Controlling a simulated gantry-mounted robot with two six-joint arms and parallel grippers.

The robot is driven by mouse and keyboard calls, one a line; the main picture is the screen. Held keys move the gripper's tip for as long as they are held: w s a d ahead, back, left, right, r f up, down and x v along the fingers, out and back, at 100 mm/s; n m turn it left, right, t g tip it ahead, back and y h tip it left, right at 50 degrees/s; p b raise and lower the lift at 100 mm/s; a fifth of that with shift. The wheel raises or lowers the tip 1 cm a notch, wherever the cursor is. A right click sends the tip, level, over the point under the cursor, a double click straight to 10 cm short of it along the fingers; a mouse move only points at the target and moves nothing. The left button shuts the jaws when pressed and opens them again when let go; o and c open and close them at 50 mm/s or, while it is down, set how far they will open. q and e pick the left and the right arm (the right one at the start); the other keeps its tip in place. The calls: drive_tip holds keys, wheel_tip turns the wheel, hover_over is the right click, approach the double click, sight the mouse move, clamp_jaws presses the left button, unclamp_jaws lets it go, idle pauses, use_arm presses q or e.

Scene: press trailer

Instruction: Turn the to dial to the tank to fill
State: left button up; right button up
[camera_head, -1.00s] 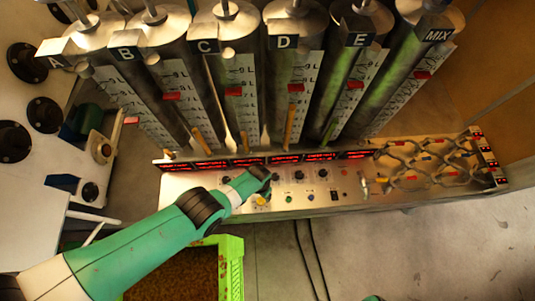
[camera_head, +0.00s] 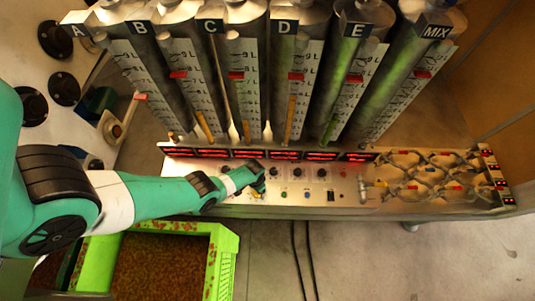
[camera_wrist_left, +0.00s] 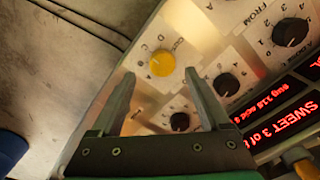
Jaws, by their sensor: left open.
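My left gripper (camera_head: 258,182) hangs over the left part of the metal control panel (camera_head: 345,199). In the left wrist view the gripper (camera_wrist_left: 160,73) is open and empty, with its fingertips on either side of a yellow dial (camera_wrist_left: 161,63). I cannot tell whether they touch it. A black dial (camera_wrist_left: 180,121) shows between the fingers, nearer the palm. Another black dial (camera_wrist_left: 227,84) is just right of the right finger, and a numbered dial (camera_wrist_left: 290,32) is farther right. A FROM label is readable; I cannot make out which dial is labelled TO. My right gripper is not in view.
Upright tanks marked A to E and MIX (camera_head: 433,30) stand behind the panel. Red displays (camera_head: 284,155) line its back edge, and pipes with valves (camera_head: 425,170) fill its right end. A green crate (camera_head: 226,262) stands below my left arm.

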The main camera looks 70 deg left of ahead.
use_arm(q)
wheel_tip(320, 180, down, 4)
drive_tip(key=shift+s+a+r+b, duration=0.1)
drive_tip(key=shift+s+a+b, duration=0.05)
drive_tip(key=shift+b, duration=0.9)
use_arm(e)
wheel_tip(320, 180, down, 4)
drive_tip(key=shift+a+r, duration=0.1)
use_arm(q)
drive_tip(key=shift+r, duration=0.1)
drive_tip(key=shift+c, duration=0.2)
clamp_jaws()
